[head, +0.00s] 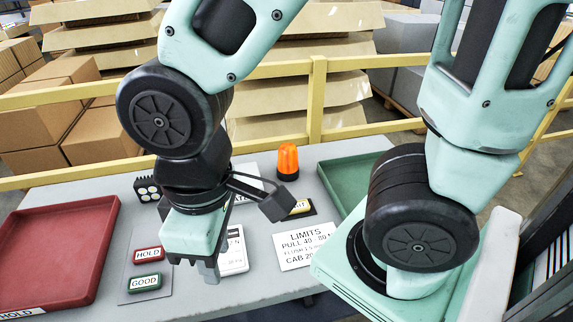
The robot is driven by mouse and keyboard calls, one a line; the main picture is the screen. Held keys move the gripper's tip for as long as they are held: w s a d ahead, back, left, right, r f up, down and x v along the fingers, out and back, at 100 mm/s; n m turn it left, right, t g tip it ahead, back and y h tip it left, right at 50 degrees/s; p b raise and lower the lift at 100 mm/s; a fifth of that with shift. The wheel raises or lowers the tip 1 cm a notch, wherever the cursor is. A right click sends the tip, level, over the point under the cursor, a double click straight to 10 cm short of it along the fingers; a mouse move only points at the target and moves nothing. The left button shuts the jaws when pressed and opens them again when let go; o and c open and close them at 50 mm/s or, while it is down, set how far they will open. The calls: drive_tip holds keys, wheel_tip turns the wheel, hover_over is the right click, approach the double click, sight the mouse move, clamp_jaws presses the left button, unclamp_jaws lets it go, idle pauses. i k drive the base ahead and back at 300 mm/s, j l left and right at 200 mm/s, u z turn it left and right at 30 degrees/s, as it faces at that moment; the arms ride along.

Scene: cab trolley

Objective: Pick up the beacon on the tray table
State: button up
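The orange beacon (287,161) with a dark base stands upright toward the back of the grey tray table (240,296), left of the green tray. My gripper (207,272) points down over the front middle of the table, left of the beacon and nearer to me. It is apart from the beacon. The fingers are small and partly hidden by the gripper body, so I cannot see a gap between them. I see nothing held in them. No part of the arm covers the beacon.
A red tray (62,254) lies at the left, a green tray (346,182) at the back right. HOLD (148,254) and GOOD (145,282) plates, a black lamp block (147,189) and a LIMITS sign (303,243) are on the table. A yellow rail (316,100) runs behind.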

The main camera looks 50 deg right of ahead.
sight(288, 167)
drive_tip(key=i+j, duration=0.3)
drive_tip(key=i+j+z, duration=0.1)
drive_tip(key=j+z, duration=0.25)
drive_tip(key=i+j+z, duration=0.1)
drive_tip(key=z, duration=0.2)
drive_tip(key=j+z, duration=0.35)
drive_tip(key=z, duration=1.25)
drive_tip(key=i+j, duration=0.05)
